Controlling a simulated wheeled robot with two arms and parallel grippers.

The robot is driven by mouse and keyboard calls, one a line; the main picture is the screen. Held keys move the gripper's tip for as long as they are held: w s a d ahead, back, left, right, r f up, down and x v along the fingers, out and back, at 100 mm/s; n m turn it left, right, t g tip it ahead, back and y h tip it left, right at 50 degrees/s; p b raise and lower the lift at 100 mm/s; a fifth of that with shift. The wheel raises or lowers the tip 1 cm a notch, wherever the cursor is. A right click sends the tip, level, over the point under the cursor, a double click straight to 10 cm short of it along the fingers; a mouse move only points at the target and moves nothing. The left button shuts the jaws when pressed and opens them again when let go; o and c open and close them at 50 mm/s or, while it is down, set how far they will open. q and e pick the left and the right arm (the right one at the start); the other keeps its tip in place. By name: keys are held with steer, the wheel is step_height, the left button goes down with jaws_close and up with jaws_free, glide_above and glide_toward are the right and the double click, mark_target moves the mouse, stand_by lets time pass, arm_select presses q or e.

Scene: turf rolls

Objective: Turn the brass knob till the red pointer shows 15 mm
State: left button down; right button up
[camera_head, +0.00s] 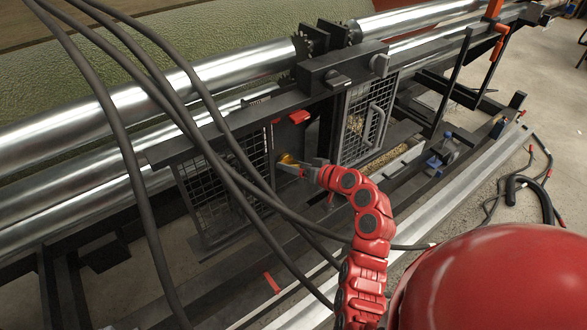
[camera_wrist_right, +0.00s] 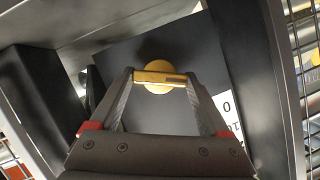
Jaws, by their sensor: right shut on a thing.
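The brass knob (camera_head: 287,159) sits on a dark panel of the machine, between two mesh guards. It has a round disc and a flat bar across it; in the wrist view the knob (camera_wrist_right: 158,63) is in the upper middle. My right gripper (camera_head: 293,166) has its fingers on both ends of the bar and is shut on the knob. A white scale plate (camera_wrist_right: 229,112) shows at the right of the fingers, with a "0" and partly hidden letters. I cannot make out the red pointer or its reading. My left gripper is not in view.
Mesh guards stand left (camera_head: 222,190) and right (camera_head: 362,122) of the knob. Black cables (camera_head: 150,215) hang across the left of the view. Steel rollers (camera_head: 190,90) run behind. A dark frame wall lies close on the left in the wrist view.

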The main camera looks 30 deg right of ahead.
steer(key=m+y, duration=0.1)
steer(key=m, duration=0.1)
steer(key=m+y+b, duration=0.1)
steer(key=m, duration=0.1)
steer(key=shift+d+f+y, duration=0.15)
steer(key=shift+f+y, duration=0.05)
steer(key=shift+y, duration=0.1)
steer(key=m, duration=0.2)
steer(key=m+t+y, duration=0.1)
steer(key=m, duration=0.1)
steer(key=shift+f+y, duration=0.1)
steer(key=shift+y, duration=0.2)
steer(key=shift+t, duration=0.3)
steer(key=o, duration=1.2)
steer(key=v, duration=1.7)
steer(key=shift+s+d+f, duration=0.1)
steer(key=shift+d, duration=0.05)
